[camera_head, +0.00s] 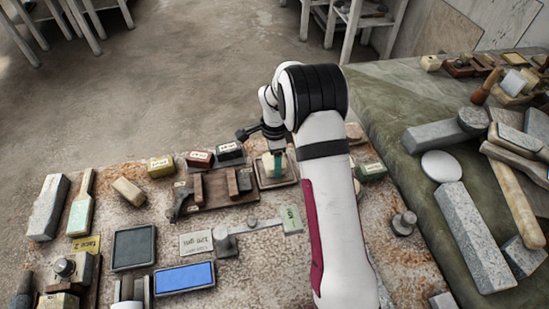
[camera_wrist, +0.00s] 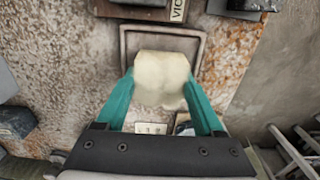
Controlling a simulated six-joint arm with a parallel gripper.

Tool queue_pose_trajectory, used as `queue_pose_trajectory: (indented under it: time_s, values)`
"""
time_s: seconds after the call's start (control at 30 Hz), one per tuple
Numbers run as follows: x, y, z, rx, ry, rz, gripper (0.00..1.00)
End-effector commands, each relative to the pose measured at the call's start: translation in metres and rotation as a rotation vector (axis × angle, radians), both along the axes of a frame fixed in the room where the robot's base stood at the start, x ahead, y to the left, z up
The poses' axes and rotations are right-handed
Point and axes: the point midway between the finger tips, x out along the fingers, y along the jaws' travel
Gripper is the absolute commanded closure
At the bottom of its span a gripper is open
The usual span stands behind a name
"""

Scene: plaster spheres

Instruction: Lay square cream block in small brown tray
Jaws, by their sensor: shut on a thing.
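The square cream block (camera_wrist: 162,78) is between the two teal fingers of my gripper (camera_wrist: 162,95) in the wrist view. The fingers press on its left and right sides. In the head view the block (camera_head: 268,163) shows only in part beside a teal finger. The small brown tray (camera_wrist: 125,48) lies under and beyond the block in the wrist view, with its rim around the block's far part. In the head view the tray (camera_head: 291,179) is partly hidden by my arm and gripper. I cannot tell whether the block touches the tray floor.
A brown rack (camera_head: 215,197) with dark and brown blocks stands just left of the tray. A green block (camera_head: 371,171) lies to the right. A blue pad (camera_head: 184,278) lies at the front.

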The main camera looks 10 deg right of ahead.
Motion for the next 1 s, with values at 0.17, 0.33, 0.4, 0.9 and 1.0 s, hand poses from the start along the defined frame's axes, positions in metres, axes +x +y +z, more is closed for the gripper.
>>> queue_pose_trajectory:
  time_s: [0.17, 0.33, 0.4, 0.9, 1.0]
  values:
    - [0.0004, 0.0000, -0.0033, 0.000, -0.001, 0.000, 1.00]
    - [0.0002, 0.0000, -0.0069, 0.000, 0.000, 0.000, 1.00]
    - [0.0001, 0.0000, -0.0084, 0.000, 0.000, 0.000, 1.00]
    - [-0.0002, 0.0000, -0.0099, 0.000, 0.000, 0.000, 0.00]
    - [-0.0001, 0.0000, -0.0098, 0.000, 0.000, 0.000, 0.00]
